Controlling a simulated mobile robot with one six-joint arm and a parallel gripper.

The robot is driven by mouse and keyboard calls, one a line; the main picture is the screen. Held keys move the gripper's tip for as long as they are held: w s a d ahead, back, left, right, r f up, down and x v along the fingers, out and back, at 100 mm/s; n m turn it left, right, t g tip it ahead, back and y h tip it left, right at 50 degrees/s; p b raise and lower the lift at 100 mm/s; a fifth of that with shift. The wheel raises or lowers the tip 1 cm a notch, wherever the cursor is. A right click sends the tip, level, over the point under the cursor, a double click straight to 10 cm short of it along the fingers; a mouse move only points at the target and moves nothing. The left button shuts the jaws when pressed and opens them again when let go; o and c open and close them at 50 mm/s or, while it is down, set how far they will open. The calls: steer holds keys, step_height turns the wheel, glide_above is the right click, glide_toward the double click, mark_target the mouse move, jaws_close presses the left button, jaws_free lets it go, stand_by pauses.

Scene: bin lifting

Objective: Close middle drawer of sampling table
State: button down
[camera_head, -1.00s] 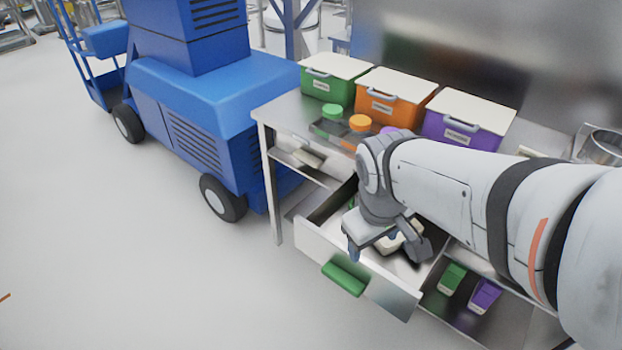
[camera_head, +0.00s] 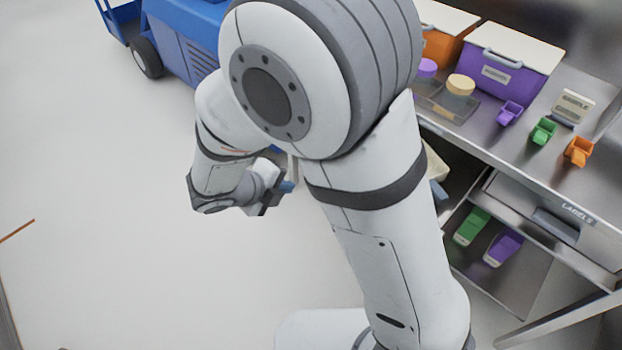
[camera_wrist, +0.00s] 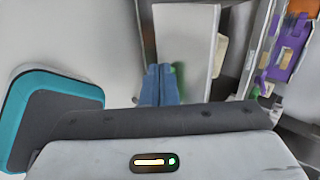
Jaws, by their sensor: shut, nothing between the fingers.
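The sampling table (camera_head: 490,145) stands at the right in the head view. My arm hides most of its open drawer there. In the wrist view a white panel (camera_wrist: 187,35), which looks like the drawer front, lies just beyond my gripper (camera_wrist: 160,85). Part of a green handle (camera_wrist: 180,80) shows beside the fingers. My blue fingers are shut and empty, close to the handle; I cannot tell whether they touch it. In the head view my gripper (camera_head: 285,187) is low, left of the table.
A purple bin (camera_head: 495,75) and an orange bin (camera_head: 440,40) stand on the table top, with small scoops (camera_head: 543,131) in front. A drawer marked LABELS (camera_head: 560,215) is at the right. A blue vehicle (camera_head: 185,45) stands behind my arm.

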steer(key=w+d+r+b+x, duration=0.1)
steer(key=r+b+x, duration=0.1)
steer(key=x, duration=1)
steer(key=shift+w+d+f+b, duration=0.2)
steer(key=shift+w+d+b, duration=0.1)
steer(key=shift+w+d, duration=0.1)
